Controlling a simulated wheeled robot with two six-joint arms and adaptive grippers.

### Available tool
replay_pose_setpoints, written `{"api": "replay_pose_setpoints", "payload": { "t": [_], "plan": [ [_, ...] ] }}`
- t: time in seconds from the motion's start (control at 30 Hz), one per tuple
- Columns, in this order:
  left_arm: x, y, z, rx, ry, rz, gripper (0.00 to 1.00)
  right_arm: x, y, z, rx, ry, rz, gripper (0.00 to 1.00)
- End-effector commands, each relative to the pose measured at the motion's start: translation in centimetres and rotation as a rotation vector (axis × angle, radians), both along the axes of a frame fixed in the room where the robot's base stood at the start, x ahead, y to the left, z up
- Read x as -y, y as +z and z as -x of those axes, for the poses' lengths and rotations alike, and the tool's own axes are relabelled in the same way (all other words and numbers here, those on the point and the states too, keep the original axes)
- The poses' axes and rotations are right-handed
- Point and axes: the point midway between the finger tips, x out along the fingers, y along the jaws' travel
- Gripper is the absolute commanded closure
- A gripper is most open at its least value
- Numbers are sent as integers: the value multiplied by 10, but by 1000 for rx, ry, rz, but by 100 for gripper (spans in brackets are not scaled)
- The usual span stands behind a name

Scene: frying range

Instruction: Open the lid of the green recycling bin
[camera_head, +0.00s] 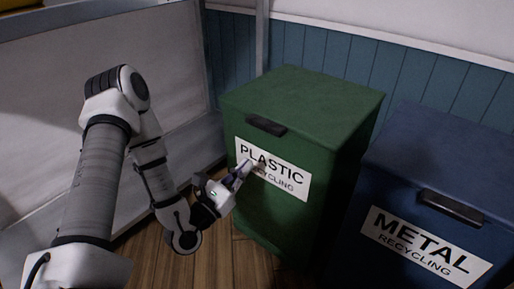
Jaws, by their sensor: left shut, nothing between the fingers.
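The green recycling bin (258,205) stands in the middle of the head view, with a white label (290,184) reading "PLASTIC RECYCLING" on its front. Its lid (305,100) is flat and closed on top. A black handle (266,126) sits at the lid's front edge. My left gripper (247,166) is shut and empty in front of the label, below the handle. Its fingertips overlap the label; I cannot tell whether they touch the bin. My right gripper is not in view.
A blue bin (420,190) labelled "METAL RECYCLING" stands close on the right, its lid closed. A pale panel (130,90) is on the left and a blue panelled wall (330,53) behind. Some wooden floor (195,265) shows at the bottom.

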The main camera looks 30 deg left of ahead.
Motion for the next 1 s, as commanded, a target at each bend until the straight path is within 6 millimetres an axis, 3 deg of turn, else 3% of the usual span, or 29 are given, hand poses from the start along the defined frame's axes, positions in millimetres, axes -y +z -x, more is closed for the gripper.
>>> {"api": "replay_pose_setpoints", "payload": {
  "t": [0.23,0.33,0.5,1.0],
  "plan": [
    [5,11,-54,6,-3,-4,100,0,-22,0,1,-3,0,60],
    [4,34,-52,6,2,4,100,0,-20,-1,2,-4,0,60],
    [4,50,-52,2,0,2,100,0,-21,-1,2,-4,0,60],
    [2,57,-51,-4,1,1,100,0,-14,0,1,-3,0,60]
  ]
}}
